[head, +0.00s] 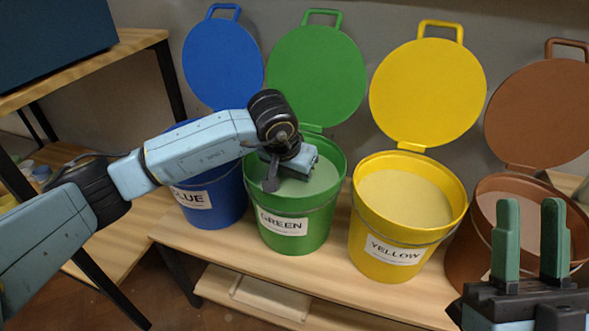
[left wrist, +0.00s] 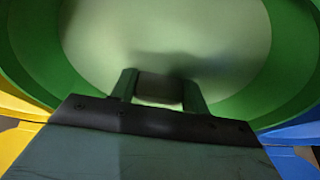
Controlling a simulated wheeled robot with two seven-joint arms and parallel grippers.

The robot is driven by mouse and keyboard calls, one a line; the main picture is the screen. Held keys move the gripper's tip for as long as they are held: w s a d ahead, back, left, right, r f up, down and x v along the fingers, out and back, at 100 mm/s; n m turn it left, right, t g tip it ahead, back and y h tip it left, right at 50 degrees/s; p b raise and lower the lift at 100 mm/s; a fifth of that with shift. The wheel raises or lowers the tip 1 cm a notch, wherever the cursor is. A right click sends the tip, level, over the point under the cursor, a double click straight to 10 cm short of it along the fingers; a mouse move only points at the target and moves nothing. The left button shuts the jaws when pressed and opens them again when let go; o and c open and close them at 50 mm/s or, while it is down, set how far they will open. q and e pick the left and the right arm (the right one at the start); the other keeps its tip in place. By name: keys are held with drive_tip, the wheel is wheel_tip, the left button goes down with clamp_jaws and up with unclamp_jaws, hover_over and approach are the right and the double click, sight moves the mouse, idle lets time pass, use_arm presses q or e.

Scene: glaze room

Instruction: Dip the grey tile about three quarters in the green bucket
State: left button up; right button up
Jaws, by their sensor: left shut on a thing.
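The green bucket (head: 290,235), labelled GREEN, stands on the bench with its lid up and pale green glaze (head: 312,185) inside. My left gripper (head: 290,165) points down inside its mouth, over the glaze. In the left wrist view its two green fingers (left wrist: 160,90) are shut on the grey tile (left wrist: 160,87), a small grey-brown piece between them. The tile is hidden in the head view. I cannot tell how much of it is in the glaze. My right gripper (head: 530,240) is open and empty at the lower right.
Open blue (head: 213,200), yellow (head: 390,235) and brown (head: 490,195) buckets stand beside the green one, with lids raised behind. My right gripper is in front of the brown bucket. A wooden shelf (head: 100,60) is at the left.

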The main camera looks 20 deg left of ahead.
use_arm(q)
drive_tip(key=shift+f, duration=0.25)
idle(0.4)
idle(1.3)
drive_tip(key=shift+r+p, duration=2.75)
drive_tip(key=shift+r, duration=1.45)
drive_tip(key=shift+r+p, duration=1.75)
drive_tip(key=shift+r, duration=1.05)
